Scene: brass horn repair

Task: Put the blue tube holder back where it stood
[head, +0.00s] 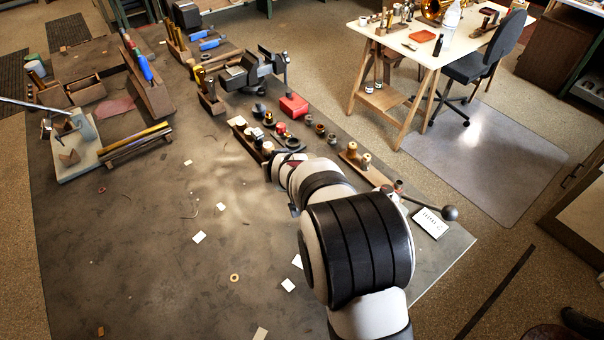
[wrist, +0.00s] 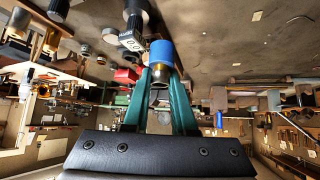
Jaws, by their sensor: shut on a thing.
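The blue tube holder (wrist: 160,52), a short blue cylinder with a metal-coloured lower end, is between the two teal fingers of my gripper (wrist: 161,78) in the wrist view. My gripper is shut on it. Whether it touches the bench cannot be told. In the head view my arm reaches over the right part of the bench, beside a row of small parts. There, my arm hides the blue tube holder and most of the gripper.
The dark workbench (head: 150,250) is mostly clear at the front left, with a few paper scraps. A wooden rack of small parts (head: 247,135), a red box (head: 293,105) and a vise (head: 255,70) stand close by. A wooden block with pegs (head: 362,160) lies right of my arm.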

